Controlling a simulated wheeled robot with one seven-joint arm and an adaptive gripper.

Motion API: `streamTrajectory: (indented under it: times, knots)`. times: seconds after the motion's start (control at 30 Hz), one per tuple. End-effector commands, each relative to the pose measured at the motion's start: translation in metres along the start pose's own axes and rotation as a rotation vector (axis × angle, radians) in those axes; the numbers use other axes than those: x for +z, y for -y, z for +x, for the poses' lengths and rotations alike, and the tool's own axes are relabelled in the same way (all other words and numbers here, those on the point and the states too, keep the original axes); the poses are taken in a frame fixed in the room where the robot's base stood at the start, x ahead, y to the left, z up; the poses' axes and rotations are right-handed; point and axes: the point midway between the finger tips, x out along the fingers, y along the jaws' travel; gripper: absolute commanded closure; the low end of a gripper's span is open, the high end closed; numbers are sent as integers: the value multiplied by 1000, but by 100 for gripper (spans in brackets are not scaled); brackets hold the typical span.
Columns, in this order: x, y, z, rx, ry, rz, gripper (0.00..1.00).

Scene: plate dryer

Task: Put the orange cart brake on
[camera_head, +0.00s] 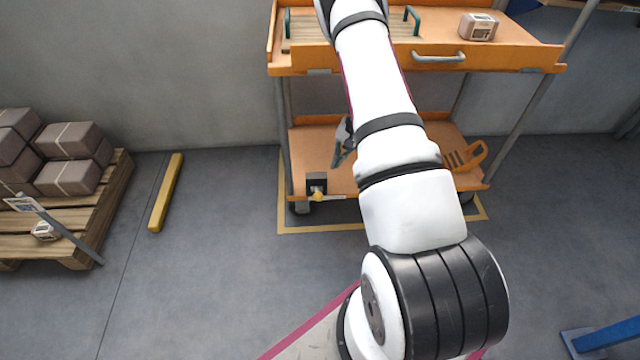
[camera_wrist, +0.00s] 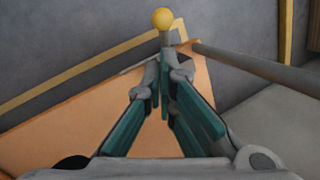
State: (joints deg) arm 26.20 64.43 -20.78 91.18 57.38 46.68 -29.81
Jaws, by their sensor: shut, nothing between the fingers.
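The orange cart (camera_head: 300,135) stands against the wall, with an upper and a lower shelf. Its brake is a small lever with a yellow ball knob (camera_head: 318,196), beside a dark box at the front left corner of the lower shelf, above a wheel. My gripper (camera_head: 338,158) is over the lower shelf, up and to the right of the knob, partly hidden by my arm. In the wrist view my gripper (camera_wrist: 164,72) has its teal fingers shut and empty. The yellow knob (camera_wrist: 163,18) and its grey stem show just beyond the fingertips; I cannot tell whether they touch.
The upper shelf (camera_head: 530,55) holds a small box (camera_head: 478,27) and a rack with green handles. An orange basket (camera_head: 465,158) sits on the lower shelf at right. A pallet of boxes (camera_head: 110,185) stands left, near a yellow floor bar (camera_head: 166,193). The floor between is clear.

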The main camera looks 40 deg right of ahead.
Motion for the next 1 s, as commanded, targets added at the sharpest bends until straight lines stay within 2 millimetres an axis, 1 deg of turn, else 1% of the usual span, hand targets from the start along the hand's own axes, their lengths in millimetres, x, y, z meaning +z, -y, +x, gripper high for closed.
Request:
streamTrajectory:
  times: [0.03, 0.1, 0.4, 0.53, 0.67, 0.8, 1.0]
  knots:
    - [-2, -4, 5, 2, 0, 4, 100]
    - [-2, -5, 6, 2, -1, 6, 100]
    - [-2, -5, 6, 1, 0, 6, 100]
    - [-2, -5, 12, 1, 0, 6, 100]
    - [-2, -6, 30, 3, 2, 5, 100]
    - [-1, -6, 56, 3, 3, 5, 100]
    - [-2, -6, 87, 3, 2, 4, 100]
